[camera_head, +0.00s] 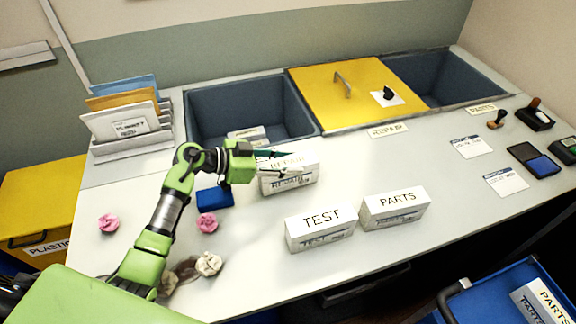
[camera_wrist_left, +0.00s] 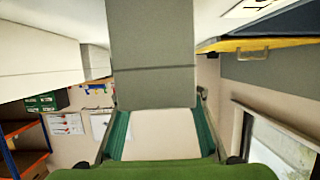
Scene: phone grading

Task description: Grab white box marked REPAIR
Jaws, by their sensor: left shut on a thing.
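The white box marked REPAIR (camera_head: 291,184) stands on the table in front of the left blue-grey bin, its lettering partly covered by my gripper. My left gripper (camera_head: 284,162) reaches it from the left, with fingers at its top, and is shut on it. In the left wrist view, my left gripper (camera_wrist_left: 160,128) has a finger on either side of a pale grey box face (camera_wrist_left: 155,85). Whether the box is lifted off the table cannot be told. My right gripper is not in view.
White boxes marked TEST (camera_head: 320,228) and PARTS (camera_head: 396,209) stand in front, to the right. A yellow lid (camera_head: 330,85) sits between two bins. A blue block (camera_head: 214,198), pink crumpled balls (camera_head: 207,223) and a file rack (camera_head: 132,142) are to the left.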

